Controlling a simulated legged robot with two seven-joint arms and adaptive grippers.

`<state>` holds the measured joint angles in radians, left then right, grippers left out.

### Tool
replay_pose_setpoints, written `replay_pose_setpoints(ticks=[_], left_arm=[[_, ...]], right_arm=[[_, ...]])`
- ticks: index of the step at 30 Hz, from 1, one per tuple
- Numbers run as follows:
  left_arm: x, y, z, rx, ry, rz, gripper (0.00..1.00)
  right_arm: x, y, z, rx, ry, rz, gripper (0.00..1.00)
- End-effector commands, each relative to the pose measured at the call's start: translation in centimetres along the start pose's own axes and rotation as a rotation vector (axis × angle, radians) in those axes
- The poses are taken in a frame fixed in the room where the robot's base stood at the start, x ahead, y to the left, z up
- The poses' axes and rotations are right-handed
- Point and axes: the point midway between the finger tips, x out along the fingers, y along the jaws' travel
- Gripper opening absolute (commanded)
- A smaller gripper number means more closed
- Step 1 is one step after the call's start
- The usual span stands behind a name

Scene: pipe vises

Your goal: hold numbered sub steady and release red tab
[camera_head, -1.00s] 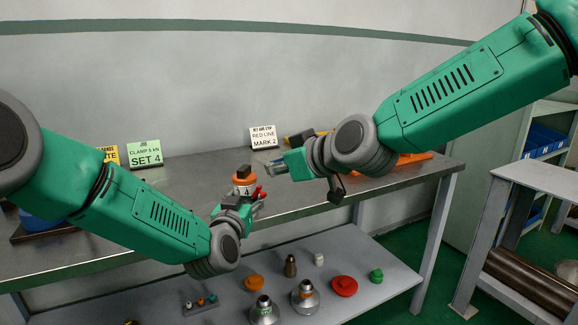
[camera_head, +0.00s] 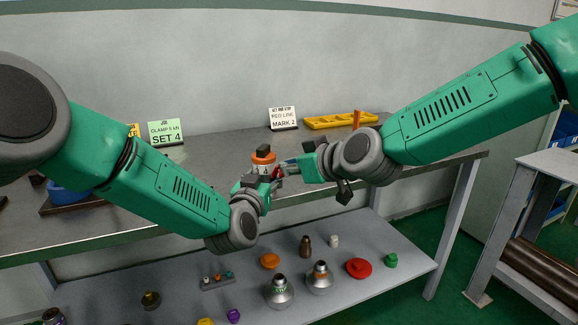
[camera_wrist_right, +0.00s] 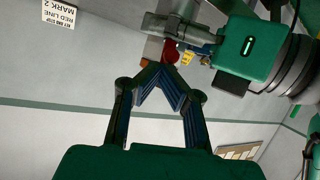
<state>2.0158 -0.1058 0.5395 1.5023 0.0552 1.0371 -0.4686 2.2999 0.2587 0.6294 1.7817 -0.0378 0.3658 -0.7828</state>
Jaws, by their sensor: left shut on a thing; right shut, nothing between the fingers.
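The sub (camera_head: 263,157), with an orange band and dark top, stands upright at the front edge of the bench, its lower part hidden. No number is readable on it now. My left gripper (camera_head: 262,178) is shut on it; its fingers also show at the top of the right wrist view (camera_wrist_right: 178,28). The red tab (camera_head: 277,172) is on the sub's right side and shows as a red part in the right wrist view (camera_wrist_right: 170,50). My right gripper (camera_head: 288,167) is shut and empty, its tips (camera_wrist_right: 167,70) right by the red tab; contact cannot be told.
A "SET 4" card (camera_head: 165,132) and a "RED LINE MARK 2" card (camera_head: 283,118) stand on the bench (camera_head: 215,150). A yellow tray (camera_head: 340,121) lies behind my right arm. The lower shelf (camera_head: 385,285) holds several fittings and caps.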

Motion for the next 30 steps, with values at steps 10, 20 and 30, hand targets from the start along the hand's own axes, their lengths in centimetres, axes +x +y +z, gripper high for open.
replay_pose_setpoints(ticks=[10, 20, 30], left_arm=[[0.0, 0.0, -0.1, 0.000, 0.002, 0.000, 0.00], [0.0, 0.0, -0.1, 0.000, 0.002, 0.000, 0.00], [0.0, 0.0, -0.1, 0.000, 0.002, 0.000, 0.00]], right_arm=[[-0.2, -0.1, 1.3, 0.010, 0.155, 0.018, 0.00], [-0.3, -0.2, 2.7, 0.015, 0.413, 0.051, 0.00], [-0.4, -0.2, 2.5, 0.013, 0.426, 0.052, 0.00]])
